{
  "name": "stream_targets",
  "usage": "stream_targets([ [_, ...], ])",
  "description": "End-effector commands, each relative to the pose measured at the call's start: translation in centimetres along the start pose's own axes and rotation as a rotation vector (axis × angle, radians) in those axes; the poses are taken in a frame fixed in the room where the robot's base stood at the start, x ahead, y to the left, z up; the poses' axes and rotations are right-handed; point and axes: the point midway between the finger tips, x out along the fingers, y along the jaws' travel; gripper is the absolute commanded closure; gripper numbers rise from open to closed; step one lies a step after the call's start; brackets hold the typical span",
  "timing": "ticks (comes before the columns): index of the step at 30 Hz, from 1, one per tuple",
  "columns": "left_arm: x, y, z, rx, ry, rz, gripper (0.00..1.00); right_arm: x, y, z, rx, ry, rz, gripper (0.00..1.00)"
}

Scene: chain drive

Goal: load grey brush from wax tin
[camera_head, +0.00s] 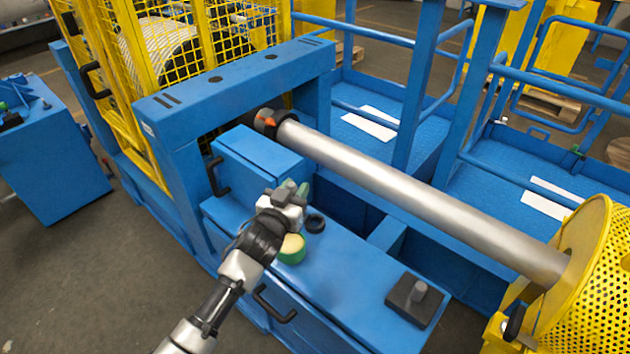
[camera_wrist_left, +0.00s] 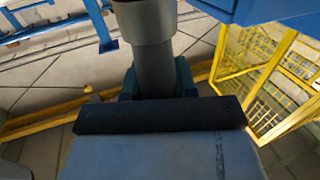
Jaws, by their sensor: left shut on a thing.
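My left gripper (camera_head: 294,191) is above the blue bench, just behind and above the wax tin (camera_head: 292,249), a green round tin with a pale yellow top. The gripper is shut on a grey cylindrical thing, taken to be the grey brush. In the left wrist view the brush (camera_wrist_left: 157,62) is a dark grey handle with a lighter grey band, between the dark green fingers (camera_wrist_left: 157,82). The brush's far end is out of that view, and in the head view the gripper mostly hides it. The tin is partly covered by my wrist. My right gripper is not in view.
A black ring (camera_head: 315,223) lies beside the tin. A dark block with a grey peg (camera_head: 416,298) sits at the bench's right end. A long steel shaft (camera_head: 420,200) runs behind, from the blue frame (camera_head: 240,80) to a yellow perforated guard (camera_head: 590,270). The bench between tin and block is clear.

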Motion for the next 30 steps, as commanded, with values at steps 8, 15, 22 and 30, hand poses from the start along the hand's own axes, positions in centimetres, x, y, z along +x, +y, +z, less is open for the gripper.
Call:
stream_targets([
  [8, 0.0, -1.5, 0.3, -0.005, 0.002, -0.002, 0.96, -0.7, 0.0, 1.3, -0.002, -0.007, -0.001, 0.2],
  [15, 0.0, -1.5, 2.2, -0.004, 0.002, -0.001, 0.96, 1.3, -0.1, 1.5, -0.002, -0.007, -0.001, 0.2],
  [22, 0.0, -1.4, 4.8, -0.004, 0.002, -0.001, 0.96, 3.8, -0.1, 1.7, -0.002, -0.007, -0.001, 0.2],
  [30, 0.0, -1.4, 6.0, -0.004, 0.003, -0.001, 0.96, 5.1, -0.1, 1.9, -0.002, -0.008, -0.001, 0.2],
])
